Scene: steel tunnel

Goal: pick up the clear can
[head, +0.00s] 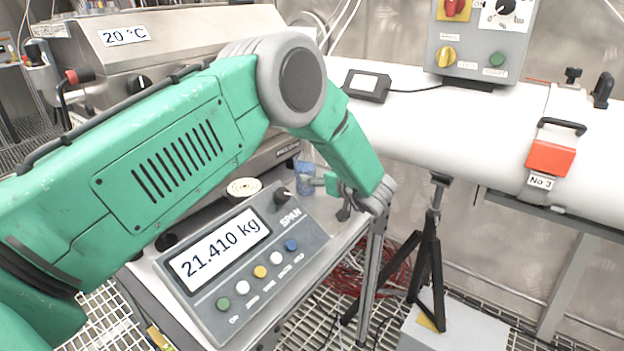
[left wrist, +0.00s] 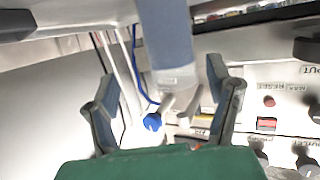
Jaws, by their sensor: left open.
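A small bluish see-through can (head: 305,178) stands at the back of the bench top, just behind the scale; it looks like the clear can. My left gripper (head: 338,197) is a little to the right of it in the head view, pointing down toward the bench, and apart from it as far as I can tell. In the left wrist view the left gripper (left wrist: 160,88) shows its two fingers spread apart. A blurred grey-blue upright shape (left wrist: 165,42) shows between them; I cannot tell whether it is the can. My right gripper is not in view.
A scale (head: 240,262) reading 21.410 kg fills the near bench. A cream round disc (head: 244,188) lies behind it. A steel cabinet (head: 190,40) stands behind. A white pipe (head: 450,130) and black tripod (head: 430,260) are at right.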

